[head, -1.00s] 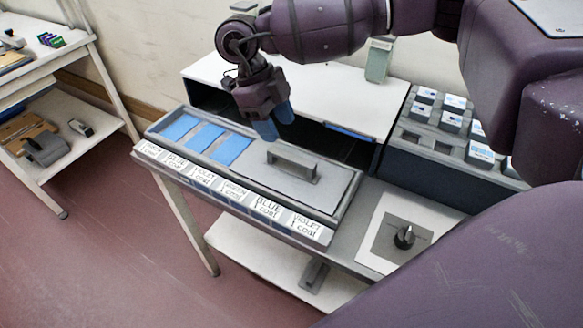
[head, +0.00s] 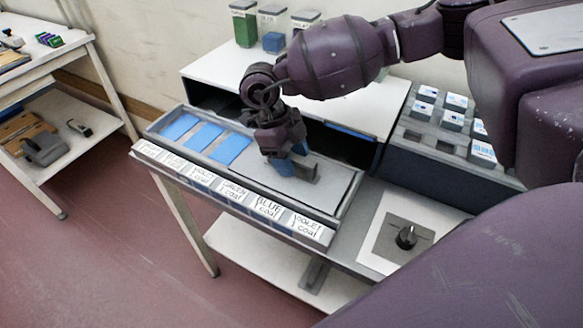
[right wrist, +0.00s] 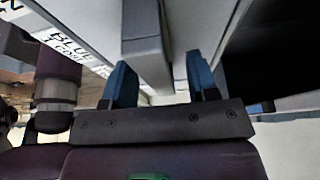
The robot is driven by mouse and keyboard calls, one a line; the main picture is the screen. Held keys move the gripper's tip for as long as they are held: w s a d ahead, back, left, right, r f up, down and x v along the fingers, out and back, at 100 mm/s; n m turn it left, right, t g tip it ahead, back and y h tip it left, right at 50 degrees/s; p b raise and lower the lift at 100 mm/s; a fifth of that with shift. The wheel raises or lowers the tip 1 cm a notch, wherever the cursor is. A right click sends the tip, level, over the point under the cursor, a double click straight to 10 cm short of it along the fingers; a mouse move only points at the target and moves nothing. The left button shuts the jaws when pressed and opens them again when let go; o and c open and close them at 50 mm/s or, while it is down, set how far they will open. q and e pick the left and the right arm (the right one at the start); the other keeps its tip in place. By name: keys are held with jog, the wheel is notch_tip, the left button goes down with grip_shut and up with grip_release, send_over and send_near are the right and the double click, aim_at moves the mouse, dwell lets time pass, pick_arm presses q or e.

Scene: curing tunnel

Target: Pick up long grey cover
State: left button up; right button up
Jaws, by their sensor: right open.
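The long grey cover (head: 318,198) lies flat over the right part of the labelled tray, with a raised bar handle (head: 309,172) on top. My right gripper (head: 291,161) is above the cover, pointing down, with its blue fingertips at the handle. In the right wrist view its two blue fingers (right wrist: 160,82) stand apart, and the grey handle (right wrist: 145,45) runs between them with small gaps on both sides. The gripper is open. It hides the left part of the handle in the head view. My left gripper is not in view.
Blue strips (head: 205,137) lie in the tray's uncovered left part. A white shelf unit (head: 222,72) stands behind. A dark rack of labelled blocks (head: 405,158) stands at right. A panel with a black knob (head: 406,237) is at front right.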

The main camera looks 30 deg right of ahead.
jog(key=shift+f, duration=0.2)
dwell(0.6)
jog(key=shift+c, duration=0.4)
grip_shut()
